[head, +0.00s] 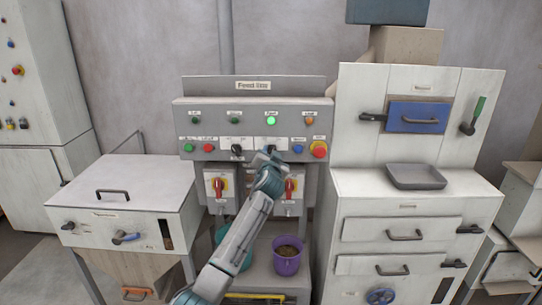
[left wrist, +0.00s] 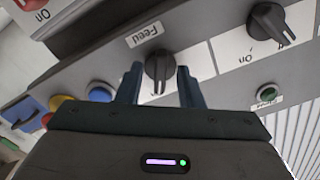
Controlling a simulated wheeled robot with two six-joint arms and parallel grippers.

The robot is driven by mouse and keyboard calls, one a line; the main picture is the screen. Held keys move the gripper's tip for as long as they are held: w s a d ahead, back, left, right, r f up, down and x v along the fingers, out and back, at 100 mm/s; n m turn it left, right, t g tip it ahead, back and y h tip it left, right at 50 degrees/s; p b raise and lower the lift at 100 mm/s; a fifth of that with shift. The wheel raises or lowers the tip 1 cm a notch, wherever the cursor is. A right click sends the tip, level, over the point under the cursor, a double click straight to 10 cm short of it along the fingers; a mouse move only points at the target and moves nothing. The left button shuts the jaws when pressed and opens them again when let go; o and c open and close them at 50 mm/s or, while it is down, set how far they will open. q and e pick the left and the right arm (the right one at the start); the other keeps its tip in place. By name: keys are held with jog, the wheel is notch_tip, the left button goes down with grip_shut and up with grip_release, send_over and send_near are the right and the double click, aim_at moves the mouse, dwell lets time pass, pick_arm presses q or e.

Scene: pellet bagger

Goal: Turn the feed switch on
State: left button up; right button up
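The feed switch (left wrist: 158,66) is a black rotary knob under a "Feed" label (left wrist: 145,35) in the left wrist view. In the head view its knob (head: 271,148) sits on the grey control panel (head: 220,128), partly hidden by my gripper. My left gripper (left wrist: 160,84) is open, with one finger on each side of the knob and narrow gaps showing. In the head view my left gripper (head: 269,158) is right in front of the panel. My right gripper is in neither view.
A similar black knob (head: 236,149) is left of the feed switch. A blue button (head: 298,149) and a red emergency button (head: 319,149) are close on the right. A green lamp (head: 271,120) glows above. Red handles (head: 291,187) and a purple bucket (head: 288,262) are below.

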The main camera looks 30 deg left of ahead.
pick_arm(q)
jog(key=shift+s, duration=0.1)
jog(key=b+v, duration=0.3)
jog(key=v, duration=0.7)
jog(key=shift+s+d, duration=0.2)
jog(key=shift+s, duration=0.1)
